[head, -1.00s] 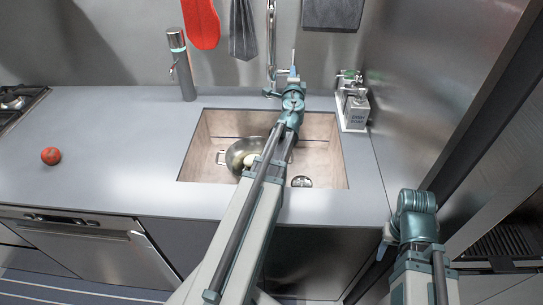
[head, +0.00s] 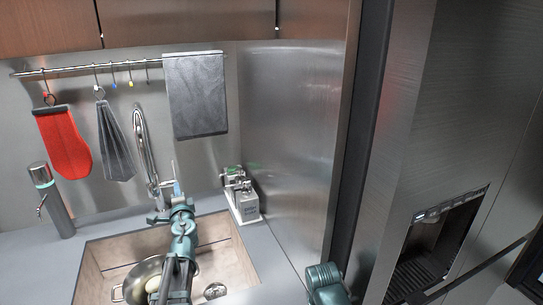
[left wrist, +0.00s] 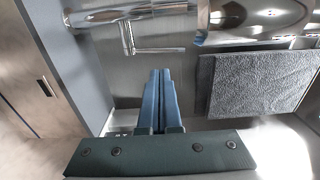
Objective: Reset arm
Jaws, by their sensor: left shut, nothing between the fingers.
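My left arm reaches up over the sink from the bottom of the head view. My left gripper (head: 176,188) is in front of the tap at the back of the sink. In the left wrist view its two blue fingers (left wrist: 161,98) lie together, shut with nothing between them. Of my right arm only a teal joint (head: 326,284) shows at the bottom of the head view; its gripper is out of view.
The sink (head: 93,262) holds a metal pan (head: 135,283). The tap (head: 142,140) and a caddy (head: 241,197) stand behind it. A red mitt (head: 64,142) and a grey towel (head: 196,97) hang from the rail. A fridge (head: 455,110) is at the right.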

